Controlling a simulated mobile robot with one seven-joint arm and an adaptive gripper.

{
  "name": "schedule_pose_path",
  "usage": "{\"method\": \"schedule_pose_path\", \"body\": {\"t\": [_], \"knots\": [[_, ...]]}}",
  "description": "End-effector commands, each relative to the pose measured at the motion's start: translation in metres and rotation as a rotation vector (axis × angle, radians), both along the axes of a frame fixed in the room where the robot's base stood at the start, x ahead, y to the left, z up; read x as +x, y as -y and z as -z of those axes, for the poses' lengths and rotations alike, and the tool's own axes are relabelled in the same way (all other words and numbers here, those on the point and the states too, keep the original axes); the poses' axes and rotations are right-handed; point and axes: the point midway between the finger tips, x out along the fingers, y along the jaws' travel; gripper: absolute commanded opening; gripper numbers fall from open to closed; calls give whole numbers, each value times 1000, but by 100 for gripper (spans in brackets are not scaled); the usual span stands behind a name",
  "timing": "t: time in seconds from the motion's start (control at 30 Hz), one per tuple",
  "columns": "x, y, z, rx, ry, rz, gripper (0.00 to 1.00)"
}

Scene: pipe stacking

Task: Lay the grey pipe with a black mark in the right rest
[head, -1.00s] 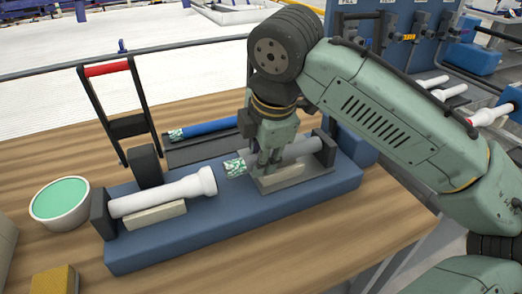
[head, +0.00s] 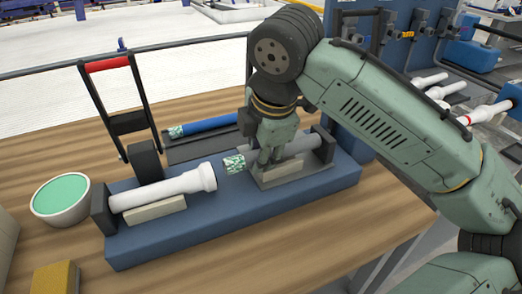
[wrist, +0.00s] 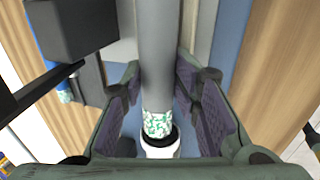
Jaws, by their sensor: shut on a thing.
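The grey pipe (head: 292,144) lies lengthwise along the right rest (head: 282,172) of a blue base, with a green-and-white patterned end at its left. In the wrist view the grey pipe (wrist: 158,55) runs between the fingers. My gripper (head: 268,162) is shut on it from above, low over the rest. I cannot tell whether the pipe bears fully on the rest. No black mark shows clearly. A white pipe (head: 160,190) lies in the left rest (head: 155,210). Its wide open end faces the patterned end, with a small gap in the head view.
A blue pipe (head: 205,127) lies in a dark tray behind the base. A black stand with a red handle (head: 108,63) rises behind the left rest. A bowl with green contents (head: 60,198) and a yellow block (head: 55,279) are at left.

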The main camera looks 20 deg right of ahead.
Motion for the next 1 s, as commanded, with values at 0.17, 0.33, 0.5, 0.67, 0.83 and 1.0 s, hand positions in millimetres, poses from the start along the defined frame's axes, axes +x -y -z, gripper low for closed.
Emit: {"method": "schedule_pose_path", "body": {"t": [0.17, 0.33, 0.5, 0.67, 0.83, 1.0], "knots": [[-2, -4, 16, 5, -23, -10, 0], [-1, -4, 16, 6, -21, -11, 0], [0, -4, 16, 7, -18, -11, 39], [0, -4, 15, 6, -18, -9, 50], [0, -3, 13, 4, -16, -7, 60], [0, -2, 11, 2, -15, -5, 60]]}}
